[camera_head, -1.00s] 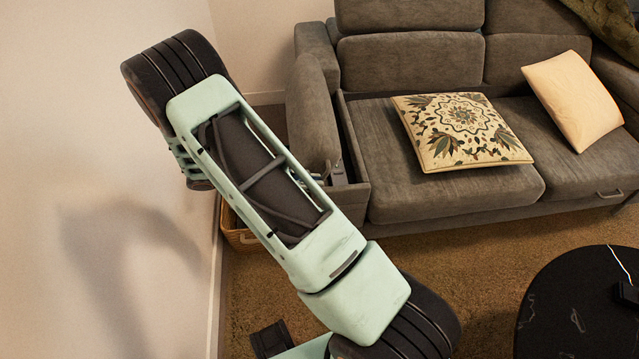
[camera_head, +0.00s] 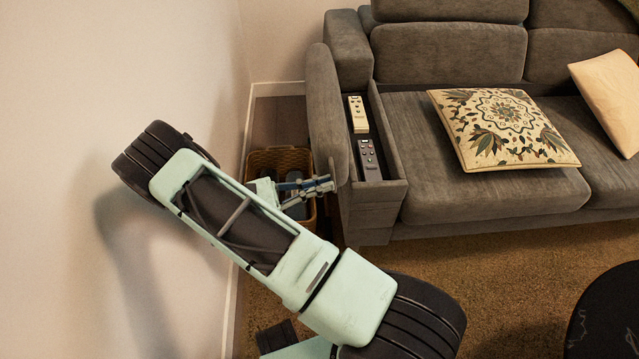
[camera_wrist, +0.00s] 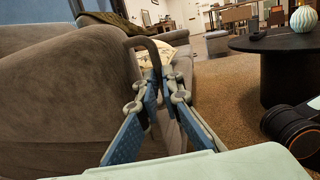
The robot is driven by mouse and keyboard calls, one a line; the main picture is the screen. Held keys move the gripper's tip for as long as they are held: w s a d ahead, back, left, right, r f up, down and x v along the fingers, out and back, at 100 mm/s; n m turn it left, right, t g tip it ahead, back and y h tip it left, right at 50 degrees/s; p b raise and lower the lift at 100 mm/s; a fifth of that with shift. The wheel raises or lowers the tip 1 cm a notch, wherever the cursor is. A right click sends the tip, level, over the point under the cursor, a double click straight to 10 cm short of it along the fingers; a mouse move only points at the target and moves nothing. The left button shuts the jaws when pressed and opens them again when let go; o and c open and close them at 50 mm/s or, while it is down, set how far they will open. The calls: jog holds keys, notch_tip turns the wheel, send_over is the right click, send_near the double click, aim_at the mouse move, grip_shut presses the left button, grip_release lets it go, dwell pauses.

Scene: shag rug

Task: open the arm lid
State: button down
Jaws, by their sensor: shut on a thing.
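The arm lid (camera_head: 326,115) is the padded grey top of the sofa's left armrest. It stands swung up and over to the left, with the armrest compartment (camera_head: 391,150) open beside it. My gripper (camera_head: 331,185) is at the lid's lower front end in the head view. In the wrist view my gripper (camera_wrist: 159,82) has its blue fingers closed around a dark curved handle (camera_wrist: 144,42) at the front of the lid (camera_wrist: 75,95). The exact contact is partly hidden by the fingers.
Two remotes, one pale (camera_head: 357,114) and one dark (camera_head: 369,158), lie in the compartment. A wicker basket (camera_head: 282,160) stands between the sofa and the wall (camera_head: 190,70). A dark round table (camera_head: 605,320) is at lower right. Carpet (camera_head: 480,270) lies clear between.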

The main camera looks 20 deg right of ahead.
jog(key=shift+d, duration=0.1)
dwell(0.3)
jog(key=c, duration=2.3)
grip_release()
